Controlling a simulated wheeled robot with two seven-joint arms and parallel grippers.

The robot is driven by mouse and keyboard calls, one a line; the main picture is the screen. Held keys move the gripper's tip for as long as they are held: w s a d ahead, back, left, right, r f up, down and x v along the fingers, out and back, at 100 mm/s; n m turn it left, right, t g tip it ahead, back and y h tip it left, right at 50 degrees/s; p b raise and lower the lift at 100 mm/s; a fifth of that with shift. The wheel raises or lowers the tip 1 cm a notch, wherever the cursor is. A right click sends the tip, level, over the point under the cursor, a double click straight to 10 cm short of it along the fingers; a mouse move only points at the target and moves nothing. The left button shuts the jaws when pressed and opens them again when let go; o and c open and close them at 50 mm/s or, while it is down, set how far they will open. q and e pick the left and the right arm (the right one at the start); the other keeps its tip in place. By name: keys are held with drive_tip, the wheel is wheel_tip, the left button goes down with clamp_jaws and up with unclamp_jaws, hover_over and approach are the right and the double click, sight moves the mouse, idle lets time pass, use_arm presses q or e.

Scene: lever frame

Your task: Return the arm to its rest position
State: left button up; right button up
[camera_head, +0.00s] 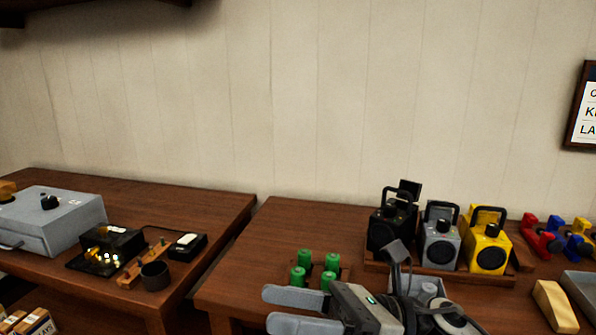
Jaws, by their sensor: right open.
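My right gripper (270,308) shows at the bottom middle, with its two grey fingers apart and pointing left. Nothing shows between the fingers. My right arm (425,305) reaches in from the bottom right, in front of the right-hand table. The gripper is in front of the green cylinders (304,258), lower in the picture, with a visible gap to most of them. My left gripper and arm are not in view. No lever stands out clearly.
The right-hand wooden table (300,222) bears a black radio-like box (391,228), a grey one (439,245) and a yellow one (487,248). A gap separates it from the left table (215,205), which bears a grey case (50,222) and a dark cup (155,275).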

drive_tip(key=w+d+f+m+t+h, duration=0.2)
drive_tip(key=d+f+m+t+h, duration=0.25)
drive_tip(key=m, duration=0.75)
drive_tip(key=w+d+f+m+t+h, duration=0.1)
drive_tip(key=w+f+m+t+h, duration=0.15)
drive_tip(key=f+m+t, duration=0.5)
drive_tip(key=w+d+f+m+t+h, duration=0.1)
drive_tip(key=d+f+m+t+h, duration=0.45)
drive_tip(key=m, duration=0.95)
drive_tip(key=s+d+f+m+g+h, duration=0.2)
drive_tip(key=s+f+m, duration=0.4)
drive_tip(key=f+m, duration=0.1)
drive_tip(key=s+d+f+m+g+h, duration=0.2)
drive_tip(key=s+f+m, duration=0.4)
drive_tip(key=f, duration=0.3)
drive_tip(key=shift+s+m+g+h, duration=0.2)
drive_tip(key=shift+m+g+h, duration=0.15)
drive_tip(key=shift+g+h, duration=0.4)
